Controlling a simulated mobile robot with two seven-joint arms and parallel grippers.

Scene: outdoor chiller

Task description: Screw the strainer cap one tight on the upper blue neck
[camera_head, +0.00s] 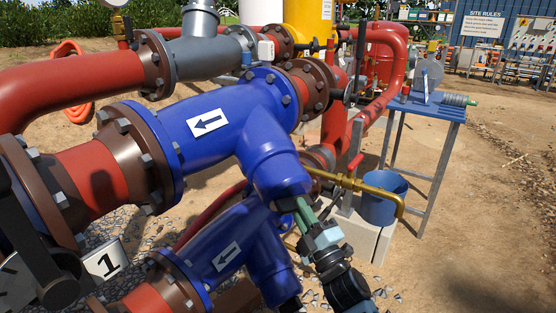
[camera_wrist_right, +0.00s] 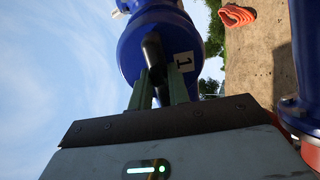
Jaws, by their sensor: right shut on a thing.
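The upper blue neck (camera_head: 268,155) slants down and right from the blue strainer body with a white arrow label. My right gripper (camera_head: 302,208) is at the lower end of this neck. In the right wrist view its green fingers (camera_wrist_right: 165,88) are shut on the black bar (camera_wrist_right: 152,48) of the blue strainer cap one (camera_wrist_right: 132,55), whose face bears a "1" label. The cap sits at the neck's end, in line with it as far as I can see. The seam between them is too small to judge. My left gripper is not in view.
A lower blue strainer (camera_head: 225,250) lies just beneath, close to my right wrist. A brass pipe (camera_head: 355,186) runs just right of the gripper. A blue bucket (camera_head: 378,208) and a blue-topped stand (camera_head: 430,107) are at right. Open sandy ground lies beyond.

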